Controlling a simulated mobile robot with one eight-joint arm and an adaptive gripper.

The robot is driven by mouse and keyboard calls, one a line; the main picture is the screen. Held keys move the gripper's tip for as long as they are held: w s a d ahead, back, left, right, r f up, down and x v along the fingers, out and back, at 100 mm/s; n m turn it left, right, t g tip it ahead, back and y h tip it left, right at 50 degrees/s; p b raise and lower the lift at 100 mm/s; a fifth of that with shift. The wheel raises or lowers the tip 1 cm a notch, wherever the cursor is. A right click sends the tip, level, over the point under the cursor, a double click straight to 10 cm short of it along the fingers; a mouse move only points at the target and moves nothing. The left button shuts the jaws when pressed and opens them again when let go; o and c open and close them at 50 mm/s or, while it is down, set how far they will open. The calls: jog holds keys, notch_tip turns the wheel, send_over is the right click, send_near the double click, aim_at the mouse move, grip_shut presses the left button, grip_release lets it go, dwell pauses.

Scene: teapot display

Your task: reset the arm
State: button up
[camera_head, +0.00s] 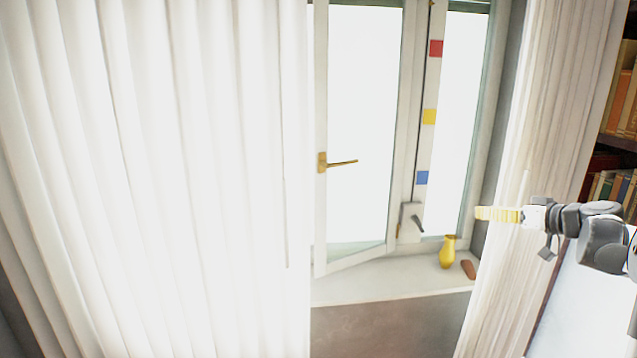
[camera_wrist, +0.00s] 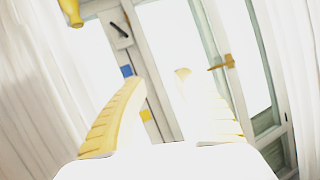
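My gripper (camera_head: 482,213) is at the right in the head view, with its yellow fingers pointing left, in front of the right curtain and close to the window opening. In the wrist view my gripper (camera_wrist: 159,78) shows two ribbed yellow fingers with a clear gap between them. It is open, with nothing held between the fingers. My arm extends from the right edge of the head view, roughly level.
A window sash (camera_head: 365,120) with a brass handle (camera_head: 340,162) stands ajar. A yellow vase (camera_head: 447,252) and a brown object (camera_head: 468,269) are on the sill (camera_head: 385,283). White curtains (camera_head: 180,180) hang at the left. Bookshelves (camera_head: 622,95) are at far right.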

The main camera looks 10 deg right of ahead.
jog(key=s+a+f+g+b, duration=0.15)
jog(key=s+a, duration=0.25)
jog(key=a, duration=0.4)
jog(key=s+a+f+g+h, duration=0.15)
jog(key=s+a, duration=0.25)
jog(key=a, duration=0.4)
jog(key=s+a+f+g+y+b, duration=0.1)
jog(key=s+a+f+g, duration=0.15)
jog(key=a, duration=0.55)
jog(key=s+a+f+h+b, duration=0.1)
jog(key=s+a+f, duration=0.2)
jog(key=s, duration=0.4)
jog(key=s+a+f+m+h+b, duration=0.1)
jog(key=s+a+f+h, duration=0.1)
jog(key=s+f, duration=0.3)
jog(key=s+a+f+h+b, duration=0.1)
jog(key=s+a+f, duration=0.3)
jog(key=s, duration=0.6)
jog(key=shift+s+a+f+m+g, duration=0.25)
jog(key=shift+s+f+m+g, duration=0.1)
jog(key=shift+g, duration=0.1)
jog(key=shift+h, duration=0.25)
